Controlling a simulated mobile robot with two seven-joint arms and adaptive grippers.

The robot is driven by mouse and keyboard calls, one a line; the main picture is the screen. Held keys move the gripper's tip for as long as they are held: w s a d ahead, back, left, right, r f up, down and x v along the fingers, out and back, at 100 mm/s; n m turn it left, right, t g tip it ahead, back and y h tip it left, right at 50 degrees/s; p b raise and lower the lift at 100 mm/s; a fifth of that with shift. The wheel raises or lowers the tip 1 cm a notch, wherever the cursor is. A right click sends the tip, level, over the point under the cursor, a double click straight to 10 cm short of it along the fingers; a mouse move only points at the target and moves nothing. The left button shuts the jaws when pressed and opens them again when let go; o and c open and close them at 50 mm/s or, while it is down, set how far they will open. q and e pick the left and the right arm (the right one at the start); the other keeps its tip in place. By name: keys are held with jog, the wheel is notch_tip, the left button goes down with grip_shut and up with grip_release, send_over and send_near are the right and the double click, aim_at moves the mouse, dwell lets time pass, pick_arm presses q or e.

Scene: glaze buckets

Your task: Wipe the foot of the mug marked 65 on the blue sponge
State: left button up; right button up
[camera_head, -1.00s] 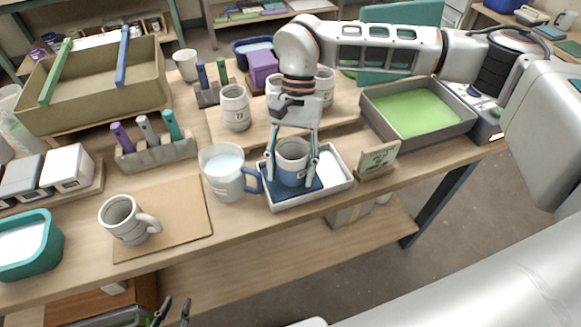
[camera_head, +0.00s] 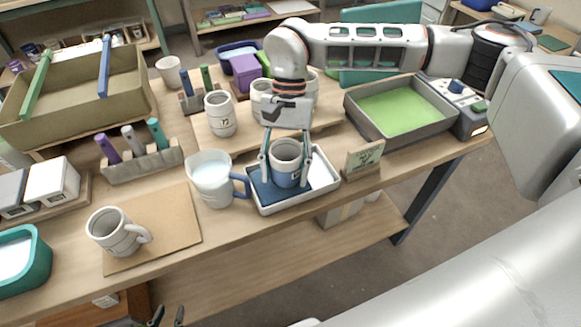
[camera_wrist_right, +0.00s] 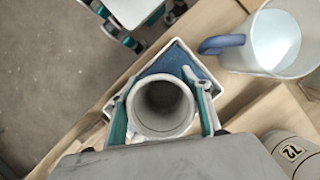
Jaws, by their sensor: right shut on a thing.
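The sponge lies in the left part of a white tray (camera_head: 325,180). The right wrist view looks down into the empty mug (camera_wrist_right: 161,105), between the fingers (camera_wrist_right: 162,112), with the sponge (camera_wrist_right: 180,60) behind it. No number is readable on this mug. My left gripper (camera_head: 167,319) is open and empty at the bottom edge of the head view.
A blue-handled white jug (camera_head: 211,180) stands close left of the tray, and a small sign (camera_head: 363,159) close right. Several pale mugs, one (camera_head: 220,114) marked 12, stand behind on a board. Another mug (camera_head: 115,232) stands on a brown board (camera_head: 172,225) at front left.

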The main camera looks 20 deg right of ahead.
jog(key=shift+s+a+f+b, duration=0.1)
jog(key=shift+a+b, duration=0.25)
jog(key=shift+a, duration=2.2)
jog(key=shift+d+p, duration=0.6)
jog(key=shift+d, duration=2.9)
jog(key=shift+a+b, duration=0.4)
jog(key=shift+a, duration=3.1)
notch_tip(320, 180, up, 7)
jog(key=p, duration=0.3)
